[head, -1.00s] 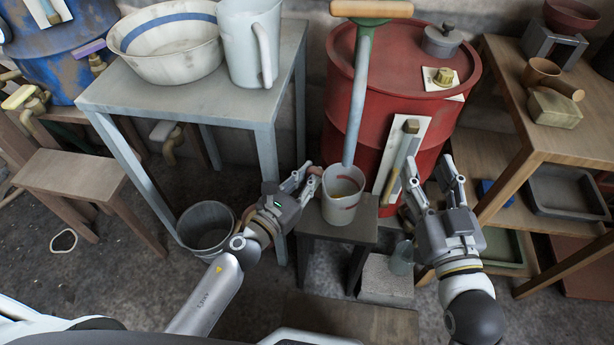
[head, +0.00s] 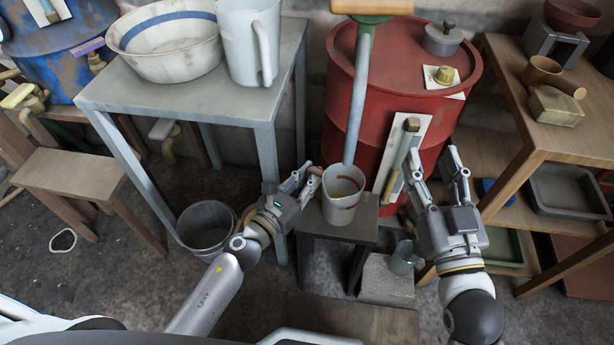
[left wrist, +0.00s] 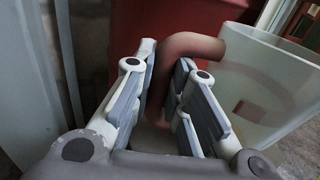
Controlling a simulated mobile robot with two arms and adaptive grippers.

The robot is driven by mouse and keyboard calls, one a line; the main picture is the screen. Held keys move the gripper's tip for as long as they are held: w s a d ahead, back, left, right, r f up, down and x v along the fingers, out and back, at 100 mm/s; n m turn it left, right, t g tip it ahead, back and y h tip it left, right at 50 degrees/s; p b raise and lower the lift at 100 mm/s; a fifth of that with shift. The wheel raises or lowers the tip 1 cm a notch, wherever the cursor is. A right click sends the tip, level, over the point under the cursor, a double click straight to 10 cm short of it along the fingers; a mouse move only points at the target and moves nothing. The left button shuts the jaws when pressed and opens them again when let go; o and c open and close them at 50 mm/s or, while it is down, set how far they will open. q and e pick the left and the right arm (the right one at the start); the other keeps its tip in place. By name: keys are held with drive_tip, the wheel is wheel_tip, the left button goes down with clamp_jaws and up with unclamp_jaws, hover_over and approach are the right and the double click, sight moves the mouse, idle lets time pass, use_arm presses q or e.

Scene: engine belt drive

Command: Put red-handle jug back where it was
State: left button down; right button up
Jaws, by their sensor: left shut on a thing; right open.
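The red-handle jug (head: 343,204) is a pale cup-shaped vessel with red marks. It stands upright on a small dark stool (head: 364,228), under the lower end of a green-grey pipe. My left gripper (head: 309,182) is at the jug's left side, shut on its reddish handle. In the left wrist view the handle (left wrist: 188,46) passes between the fingers (left wrist: 165,95), and the jug's translucent body (left wrist: 268,85) is on the right. My right gripper (head: 434,172) is open and empty, to the right of the jug in front of the red barrel.
A red barrel (head: 402,75) stands behind the stool. A grey table (head: 180,97) at left bears a basin (head: 166,45) and a large pitcher (head: 249,45). A bucket (head: 207,228) is on the floor. A small glass (head: 403,258) stands on a block (head: 386,281). A wooden shelf (head: 515,150) is at right.

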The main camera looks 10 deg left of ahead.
drive_tip(key=shift+r, duration=0.2)
use_arm(q)
drive_tip(key=c, duration=1.4)
unclamp_jaws()
drive_tip(key=shift+o, duration=0.2)
use_arm(e)
drive_tip(key=shift+r, duration=0.1)
use_arm(q)
drive_tip(key=shift+s+a+f, duration=0.1)
drive_tip(key=shift+s, duration=0.15)
drive_tip(key=shift+s+a, duration=0.15)
drive_tip(key=shift+s, duration=0.15)
drive_tip(key=v, duration=1.1)
use_arm(e)
drive_tip(key=shift+w+f, duration=0.65)
drive_tip(key=shift+w, duration=0.2)
use_arm(q)
drive_tip(key=shift+a, duration=0.1)
